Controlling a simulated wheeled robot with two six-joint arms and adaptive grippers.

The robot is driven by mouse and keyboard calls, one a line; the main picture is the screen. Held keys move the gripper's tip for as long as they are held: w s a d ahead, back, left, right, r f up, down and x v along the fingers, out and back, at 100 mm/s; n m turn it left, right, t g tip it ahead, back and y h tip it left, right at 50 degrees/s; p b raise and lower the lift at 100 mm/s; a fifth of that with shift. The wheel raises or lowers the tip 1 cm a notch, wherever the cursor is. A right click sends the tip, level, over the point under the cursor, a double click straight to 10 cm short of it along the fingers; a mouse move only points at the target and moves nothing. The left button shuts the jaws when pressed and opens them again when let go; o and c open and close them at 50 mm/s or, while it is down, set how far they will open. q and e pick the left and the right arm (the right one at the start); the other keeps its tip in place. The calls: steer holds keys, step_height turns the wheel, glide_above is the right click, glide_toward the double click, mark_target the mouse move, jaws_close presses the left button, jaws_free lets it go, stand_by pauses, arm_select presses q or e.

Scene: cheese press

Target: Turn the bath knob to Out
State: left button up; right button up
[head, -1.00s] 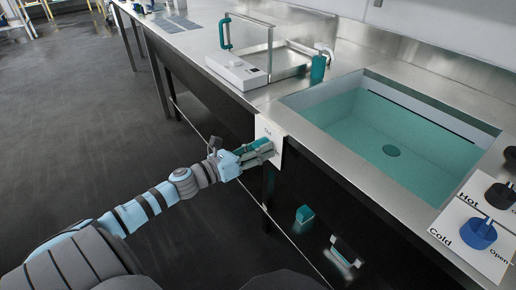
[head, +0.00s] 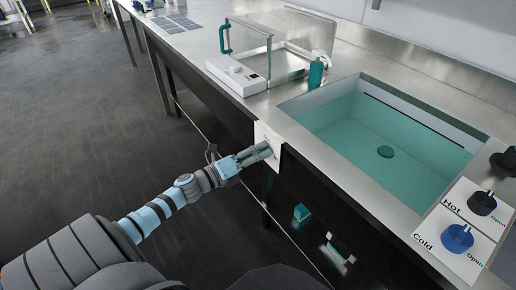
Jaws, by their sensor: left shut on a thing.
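My left gripper (head: 262,152) reaches in from the left to a white plate (head: 266,136) on the front face of the counter, left of the basin. It is shut on the bath knob at that plate. The knob is mostly hidden by the fingers, and the plate's lettering is too covered and small to read, so I cannot tell which way the knob points. The bath (head: 385,130) is a sunken steel basin holding teal water, with a dark round drain on its floor. My right gripper is not in view.
A blue Cold knob (head: 457,238) and a black Hot knob (head: 482,203) sit on white plates at the lower right. A white device (head: 237,76) and a teal bottle (head: 316,74) stand behind the basin's left end. Teal and metal fittings (head: 302,212) show below the counter.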

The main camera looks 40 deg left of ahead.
arm_select(q)
steer(key=n+p, duration=0.1)
steer(key=n, duration=0.2)
steer(key=shift+r+p, duration=0.1)
steer(key=shift+p, duration=0.2)
steer(key=n+p, duration=0.1)
steer(key=n, duration=0.2)
steer(key=shift+p, duration=0.4)
steer(key=n+p, duration=0.1)
steer(key=n, duration=0.1)
steer(key=shift+n, duration=0.6)
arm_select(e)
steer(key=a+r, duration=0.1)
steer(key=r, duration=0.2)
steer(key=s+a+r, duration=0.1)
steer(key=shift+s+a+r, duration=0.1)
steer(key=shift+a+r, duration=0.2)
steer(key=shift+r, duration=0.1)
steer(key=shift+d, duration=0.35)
arm_select(q)
steer(key=o, duration=1.2)
steer(key=shift+c, duration=0.2)
steer(key=v, duration=1.2)
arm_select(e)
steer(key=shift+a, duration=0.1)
